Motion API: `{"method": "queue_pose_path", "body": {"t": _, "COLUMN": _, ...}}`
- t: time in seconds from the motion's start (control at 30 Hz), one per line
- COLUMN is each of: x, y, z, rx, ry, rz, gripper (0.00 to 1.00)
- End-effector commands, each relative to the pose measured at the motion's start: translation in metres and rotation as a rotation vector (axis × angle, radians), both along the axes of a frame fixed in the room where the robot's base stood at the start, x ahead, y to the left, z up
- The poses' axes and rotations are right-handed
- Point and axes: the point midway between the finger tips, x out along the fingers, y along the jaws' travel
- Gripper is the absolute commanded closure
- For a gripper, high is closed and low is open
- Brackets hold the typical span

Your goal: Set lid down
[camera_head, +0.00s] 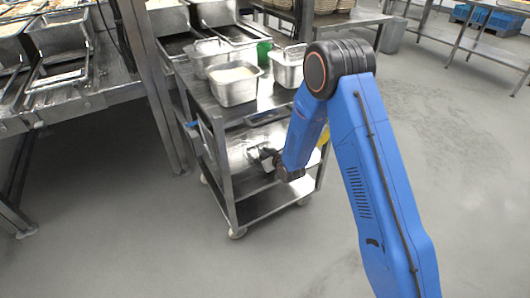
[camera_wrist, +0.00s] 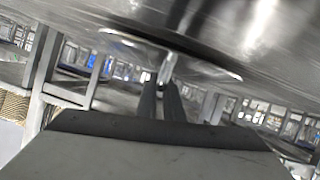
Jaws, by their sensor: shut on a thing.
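The lid (camera_wrist: 230,25) is a shiny metal sheet that fills the top of the wrist view. My gripper (camera_wrist: 166,88) has its two dark fingers shut on the lid's small handle (camera_wrist: 167,66) from below in that picture. In the head view, my gripper (camera_head: 264,160) reaches in at the middle shelf level of a metal cart (camera_head: 222,165), under its top. Shiny metal beside the fingers there is hard to tell apart as lid or shelf. I cannot tell whether the lid touches the shelf.
The cart top carries a steel pan with white contents (camera_head: 235,92), more steel pans (camera_head: 290,72) and a green object (camera_head: 264,52). The cart's lower shelf (camera_head: 260,205) looks bare. A steel counter (camera_head: 75,100) stands left. The floor (camera_head: 450,150) at right is clear.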

Motion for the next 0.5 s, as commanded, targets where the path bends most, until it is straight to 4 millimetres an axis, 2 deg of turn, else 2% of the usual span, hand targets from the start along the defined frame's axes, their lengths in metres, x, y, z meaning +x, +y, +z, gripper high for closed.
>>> {"method": "queue_pose_path", "body": {"t": 0.27, "x": 0.0, "y": -0.0001, "z": -0.0028, "rx": 0.0, "ry": 0.0, "rz": 0.0, "gripper": 1.0}}
{"method": "queue_pose_path", "body": {"t": 0.3, "x": -0.0001, "y": -0.0001, "z": -0.0025, "rx": -0.001, "ry": 0.001, "rz": 0.0, "gripper": 0.83}}
{"method": "queue_pose_path", "body": {"t": 0.33, "x": -0.0001, "y": 0.0, "z": -0.0024, "rx": -0.001, "ry": 0.001, "rz": 0.0, "gripper": 0.76}}
{"method": "queue_pose_path", "body": {"t": 0.5, "x": -0.0001, "y": -0.0002, "z": -0.0023, "rx": -0.001, "ry": 0.001, "rz": 0.0, "gripper": 0.74}}
